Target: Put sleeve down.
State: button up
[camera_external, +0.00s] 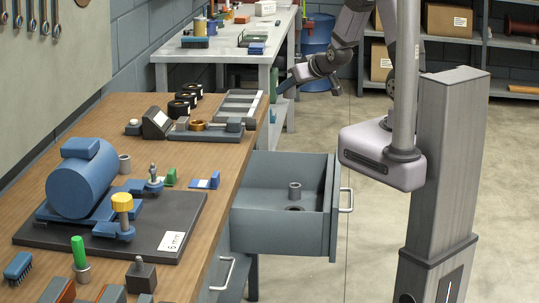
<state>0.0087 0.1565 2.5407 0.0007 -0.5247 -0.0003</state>
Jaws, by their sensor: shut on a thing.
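My gripper (286,84) is at the upper middle, beyond the right far corner of the wooden bench. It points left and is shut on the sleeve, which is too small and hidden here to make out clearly. A grey sleeve-like ring (295,190) stands upright in the open drawer, with a lower dark ring (294,208) in front of it. Another grey sleeve (124,163) stands on the bench behind the blue motor. My gripper is apart from all three.
The open drawer (275,224) juts out from the wooden bench (228,150), with bare floor inside around the rings. A blue motor (83,180) on a dark plate fills the near bench. A grey tray (237,106) and black rollers stand at the far end.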

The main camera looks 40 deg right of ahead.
jog(key=shift+a, duration=0.2)
dwell(0.3)
jog(key=w+a+n+g+y, duration=0.1)
jog(key=w+a+n+y, duration=0.25)
jog(key=a, duration=0.85)
jog(key=w+a+n+y, duration=0.2)
jog(key=w+a, duration=0.2)
jog(key=a, duration=0.9)
jog(key=s+a+f+n+g+y, duration=0.1)
jog(key=s+a+n+g+y, duration=0.15)
jog(key=a, duration=1.15)
jog(key=s+a+f+n+g+y, duration=0.1)
jog(key=s+a+n, duration=0.25)
jog(key=a, duration=1.05)
jog(key=shift+m, duration=0.25)
jog(key=f, duration=0.1)
jog(key=f+b, duration=0.1)
jog(key=f, duration=0.1)
jog(key=f+b, duration=0.1)
jog(key=f, duration=0.1)
jog(key=shift+s+a+f, duration=0.2)
jog(key=shift+s+f, duration=0.05)
jog(key=shift+s, duration=0.05)
jog(key=shift+f+b, duration=0.35)
jog(key=shift+f, duration=1.95)
jog(key=shift+f, duration=0.15)
